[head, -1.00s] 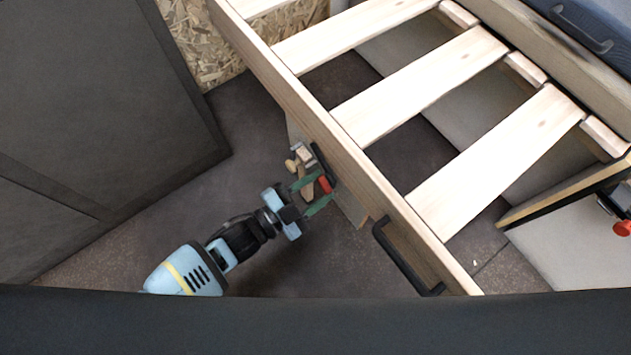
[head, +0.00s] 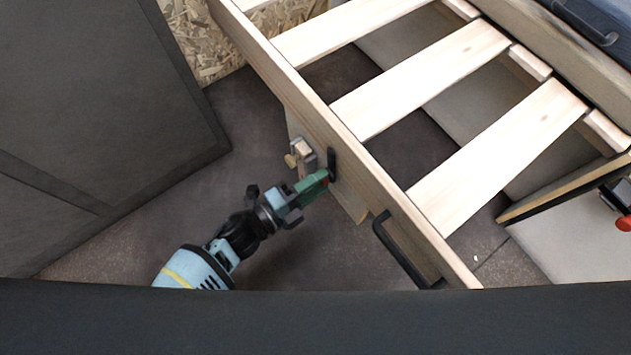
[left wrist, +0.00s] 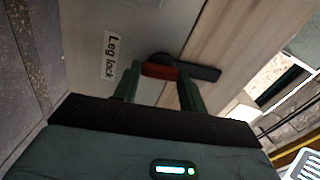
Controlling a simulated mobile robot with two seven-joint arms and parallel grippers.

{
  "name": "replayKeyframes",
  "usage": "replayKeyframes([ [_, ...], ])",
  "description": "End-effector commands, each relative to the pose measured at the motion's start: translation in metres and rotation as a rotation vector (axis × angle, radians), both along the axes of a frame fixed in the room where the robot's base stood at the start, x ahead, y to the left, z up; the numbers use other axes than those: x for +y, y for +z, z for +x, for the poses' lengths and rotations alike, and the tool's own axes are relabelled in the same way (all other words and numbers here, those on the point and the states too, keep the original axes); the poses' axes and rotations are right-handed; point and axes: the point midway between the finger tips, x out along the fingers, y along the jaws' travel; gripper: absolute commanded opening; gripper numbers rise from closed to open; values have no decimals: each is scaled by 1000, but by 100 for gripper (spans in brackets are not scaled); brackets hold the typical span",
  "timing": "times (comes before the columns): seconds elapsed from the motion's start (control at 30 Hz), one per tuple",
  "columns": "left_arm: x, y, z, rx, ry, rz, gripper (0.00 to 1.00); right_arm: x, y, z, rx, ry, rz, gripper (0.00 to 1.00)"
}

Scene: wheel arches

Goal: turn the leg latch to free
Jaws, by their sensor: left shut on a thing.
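The leg latch is a dark lever with a red end on the leg beside the pale wooden frame rail. In the head view its dark part (head: 332,164) stands close against the rail, and its red end is mostly hidden by my fingers. In the left wrist view the red end (left wrist: 159,71) lies between my green fingers, and the dark part (left wrist: 200,72) reaches right across the wood. A "Leg lock" label (left wrist: 110,55) is left of it. My left gripper (head: 315,184) is shut on the red end. My right gripper is not in view.
A slatted wooden frame (head: 300,98) spans the upper right. A bracket with a wooden knob (head: 302,154) sits just beside the latch. A black handle (head: 398,250) is on the rail to the right. A dark panel (head: 90,100) stands left, with open floor (head: 235,150) between.

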Motion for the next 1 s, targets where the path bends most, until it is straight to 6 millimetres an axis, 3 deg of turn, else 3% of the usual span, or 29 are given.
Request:
replayKeyframes([
  [0.3, 1, -1, 0, -95, 2, 72, 1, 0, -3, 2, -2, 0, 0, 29],
  [0.83, 1, -1, 0, -116, 2, 87, 1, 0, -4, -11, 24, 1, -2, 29],
  [0.87, 1, -1, 1, -116, 2, 87, 43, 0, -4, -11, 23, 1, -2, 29],
  [1.0, 1, -1, 0, -116, 1, 86, 61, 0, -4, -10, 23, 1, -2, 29],
])
